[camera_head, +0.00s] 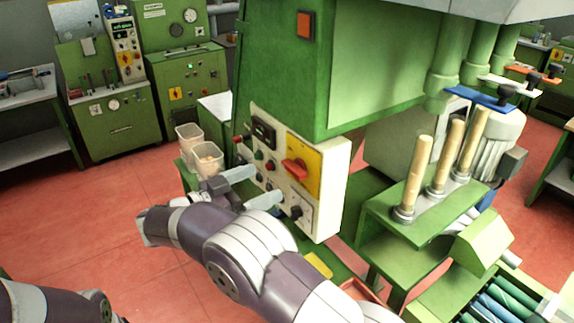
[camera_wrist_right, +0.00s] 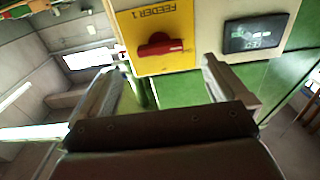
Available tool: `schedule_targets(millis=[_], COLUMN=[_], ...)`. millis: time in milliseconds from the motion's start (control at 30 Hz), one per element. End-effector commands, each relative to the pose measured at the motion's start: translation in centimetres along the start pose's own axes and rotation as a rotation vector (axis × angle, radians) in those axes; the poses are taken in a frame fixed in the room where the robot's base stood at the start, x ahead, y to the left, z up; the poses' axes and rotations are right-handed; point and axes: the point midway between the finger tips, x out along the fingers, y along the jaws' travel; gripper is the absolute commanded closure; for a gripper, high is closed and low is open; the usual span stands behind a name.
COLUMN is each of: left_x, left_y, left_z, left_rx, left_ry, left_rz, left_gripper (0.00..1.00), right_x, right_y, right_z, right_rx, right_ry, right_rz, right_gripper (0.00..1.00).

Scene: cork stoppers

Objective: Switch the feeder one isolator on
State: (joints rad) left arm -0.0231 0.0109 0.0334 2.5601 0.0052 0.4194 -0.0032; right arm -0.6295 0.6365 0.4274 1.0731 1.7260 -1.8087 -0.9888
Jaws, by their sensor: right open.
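The feeder one isolator is a red rotary handle (camera_head: 296,169) on a yellow plate (camera_head: 310,157), on the cream control panel of the green machine. In the wrist view the plate (camera_wrist_right: 147,18) reads "FEEDER 1", and the red handle (camera_wrist_right: 160,45) lies roughly crosswise in the picture. My right gripper (camera_head: 252,187) is open and empty in front of the panel, to the left of and below the handle in the head view. In the wrist view its fingers (camera_wrist_right: 158,70) stand apart, with the handle beyond and between them, apparently untouched. My left gripper is out of view.
The panel also carries several buttons, a black knob (camera_head: 296,212) and a dark display (camera_head: 264,131). The display (camera_wrist_right: 255,33) also shows in the wrist view. Two bins of corks (camera_head: 207,160) stand left of the panel. Corks are stacked in upright columns (camera_head: 417,175) at right. Red floor lies open at left.

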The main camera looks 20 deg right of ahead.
Motion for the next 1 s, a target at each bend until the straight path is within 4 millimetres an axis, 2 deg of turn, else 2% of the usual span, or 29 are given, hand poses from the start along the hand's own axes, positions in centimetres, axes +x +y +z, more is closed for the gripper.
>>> schedule_targets(millis=[33, 100, 300, 433, 667, 833, 1000], left_x=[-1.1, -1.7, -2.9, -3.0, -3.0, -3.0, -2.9], left_y=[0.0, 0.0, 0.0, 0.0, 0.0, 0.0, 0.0], left_z=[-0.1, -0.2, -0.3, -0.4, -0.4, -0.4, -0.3], left_rx=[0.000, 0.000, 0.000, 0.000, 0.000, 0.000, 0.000], left_ry=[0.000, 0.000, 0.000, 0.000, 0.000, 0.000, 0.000], left_rz=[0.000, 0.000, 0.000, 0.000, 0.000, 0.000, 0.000], left_gripper=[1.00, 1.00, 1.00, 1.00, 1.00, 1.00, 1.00], right_x=[1.4, 3.1, 6.8, 7.7, 7.9, 7.8, 7.8], right_y=[0.1, 0.1, 0.0, 0.0, 0.0, 0.0, 0.0], right_z=[-0.6, -0.6, -0.4, -0.2, -0.1, -0.1, 0.0], right_rx=[-0.003, -0.001, 0.001, 0.002, 0.003, 0.003, 0.006], right_ry=[0.001, 0.000, 0.001, 0.000, 0.000, 0.000, 0.000], right_rz=[0.004, 0.003, 0.000, -0.001, -0.002, -0.002, -0.002], right_gripper=[0.00, 0.00, 0.00, 0.00, 0.00, 0.52, 0.54])
